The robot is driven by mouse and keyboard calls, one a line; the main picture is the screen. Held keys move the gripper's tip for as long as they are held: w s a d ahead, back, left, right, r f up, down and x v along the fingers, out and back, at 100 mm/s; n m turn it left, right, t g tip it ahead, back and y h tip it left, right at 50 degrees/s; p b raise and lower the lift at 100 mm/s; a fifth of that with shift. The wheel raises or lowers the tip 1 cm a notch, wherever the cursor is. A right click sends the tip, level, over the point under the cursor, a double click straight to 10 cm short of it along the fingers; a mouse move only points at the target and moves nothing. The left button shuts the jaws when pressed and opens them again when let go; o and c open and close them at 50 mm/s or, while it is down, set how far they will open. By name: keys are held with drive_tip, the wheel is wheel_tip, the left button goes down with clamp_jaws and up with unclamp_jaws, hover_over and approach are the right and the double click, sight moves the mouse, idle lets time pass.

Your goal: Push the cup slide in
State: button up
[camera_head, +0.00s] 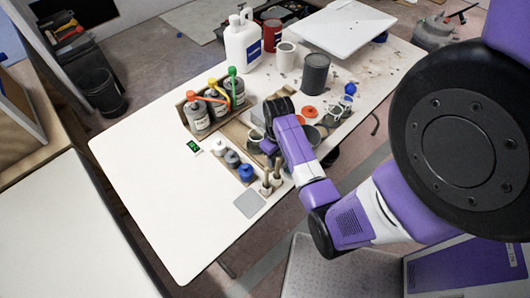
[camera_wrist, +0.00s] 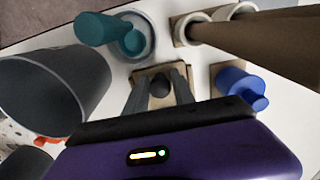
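My gripper (camera_wrist: 160,82) points down over the white table, with two dark fingers spread apart. A small dark round knob (camera_wrist: 160,88) shows between the fingers, with gaps on both sides, so nothing looks clamped. The knob sits over a small wooden plate (camera_wrist: 158,70), which may belong to the cup slide; I cannot tell for sure. In the head view my purple wrist (camera_head: 292,140) covers the spot under the gripper, and the fingertips are hidden there. Part of a wooden tray (camera_head: 237,131) shows beside the wrist.
Close around the gripper stand a large grey cup (camera_wrist: 50,95), a teal piece in a round dish (camera_wrist: 98,28), brown rods (camera_wrist: 250,38) and a blue bottle (camera_wrist: 238,82). A bottle rack (camera_head: 190,122), white jug (camera_head: 243,45) and dark can (camera_head: 315,74) stand farther back. The table's left side is clear.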

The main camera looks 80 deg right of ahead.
sight(252, 137)
drive_tip(key=c, duration=0.5)
drive_tip(key=shift+o, duration=0.2)
drive_tip(key=shift+w+d+b, duration=0.7)
drive_tip(key=shift+w+d, duration=0.4)
drive_tip(key=shift+w, duration=0.7)
drive_tip(key=shift+w+d+b, duration=0.75)
drive_tip(key=shift+w+d, duration=0.35)
drive_tip(key=shift+w, duration=0.65)
drive_tip(key=shift+w+d+b, duration=0.7)
drive_tip(key=shift+w+d, duration=0.4)
drive_tip(key=shift+w, duration=0.7)
drive_tip(key=o, duration=1.9)
drive_tip(key=shift+o, duration=0.2)
drive_tip(key=shift+w+r, duration=0.1)
wheel_tip(252, 137, up, 5)
drive_tip(key=p, duration=0.5)
drive_tip(key=shift+r+p, duration=0.6)
drive_tip(key=shift+r, duration=0.35)
drive_tip(key=shift+f, duration=0.1)
